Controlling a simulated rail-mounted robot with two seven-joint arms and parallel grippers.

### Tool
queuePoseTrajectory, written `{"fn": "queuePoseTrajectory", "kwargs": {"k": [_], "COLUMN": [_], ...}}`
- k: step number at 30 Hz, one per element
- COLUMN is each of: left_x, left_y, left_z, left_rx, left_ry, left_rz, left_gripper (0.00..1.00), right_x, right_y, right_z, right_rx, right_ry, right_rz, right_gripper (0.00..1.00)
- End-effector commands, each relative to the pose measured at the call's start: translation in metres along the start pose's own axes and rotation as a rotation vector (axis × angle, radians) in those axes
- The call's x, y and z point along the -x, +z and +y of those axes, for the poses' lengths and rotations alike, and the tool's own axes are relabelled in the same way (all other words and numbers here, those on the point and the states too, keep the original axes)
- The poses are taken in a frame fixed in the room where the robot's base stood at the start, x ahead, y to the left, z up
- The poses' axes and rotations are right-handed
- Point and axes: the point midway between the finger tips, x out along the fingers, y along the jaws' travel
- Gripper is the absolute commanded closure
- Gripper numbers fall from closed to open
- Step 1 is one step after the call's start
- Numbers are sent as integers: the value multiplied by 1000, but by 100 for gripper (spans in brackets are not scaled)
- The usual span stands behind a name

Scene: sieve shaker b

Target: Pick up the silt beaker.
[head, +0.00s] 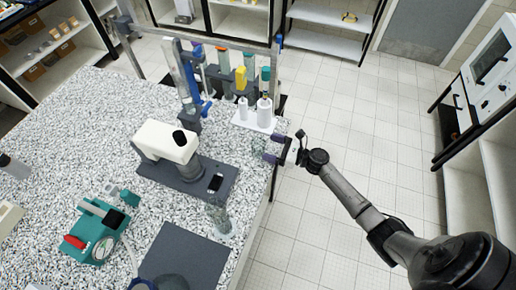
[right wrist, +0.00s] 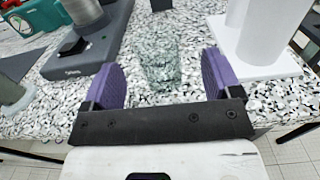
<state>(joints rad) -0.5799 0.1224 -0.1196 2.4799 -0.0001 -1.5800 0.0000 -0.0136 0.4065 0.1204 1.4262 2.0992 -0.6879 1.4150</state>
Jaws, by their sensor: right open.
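A clear glass beaker (head: 258,143) stands near the right edge of the speckled bench, faint in the head view. In the right wrist view the clear beaker (right wrist: 158,62) stands upright between and beyond my purple finger pads. My right gripper (head: 275,147) is at the bench edge, open, with its fingers towards this beaker; the right wrist view also shows the open fingers (right wrist: 160,80). A second glass vessel (head: 218,218) stands nearer the front, beside the dark mat. I cannot read a label on either. My left gripper is not in view.
A white stand with two white bottles (head: 254,115) is close behind the beaker. A cream-headed device on a dark base (head: 185,165) is to its left. A teal pump (head: 98,232) and dark mat (head: 185,258) are in front. The floor to the right is clear.

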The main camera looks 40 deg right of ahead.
Motion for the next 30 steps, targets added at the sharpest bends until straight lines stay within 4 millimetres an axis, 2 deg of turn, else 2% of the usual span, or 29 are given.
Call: {"fn": "queuePoseTrajectory", "kwargs": {"k": [5, 15, 25, 30], "left_x": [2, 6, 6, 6], "left_y": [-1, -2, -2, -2], "left_z": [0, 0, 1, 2], "left_rx": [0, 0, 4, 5], "left_ry": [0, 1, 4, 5], "left_rz": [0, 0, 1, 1], "left_gripper": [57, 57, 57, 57], "right_x": [-10, -50, -54, -54], "right_y": [1, 1, 0, 0], "right_z": [1, 4, 4, 4], "right_rx": [0, 1, 1, 1], "right_ry": [1, 0, 0, 0], "right_rz": [-1, -1, 0, 0], "right_gripper": [16, 16, 16, 31]}}
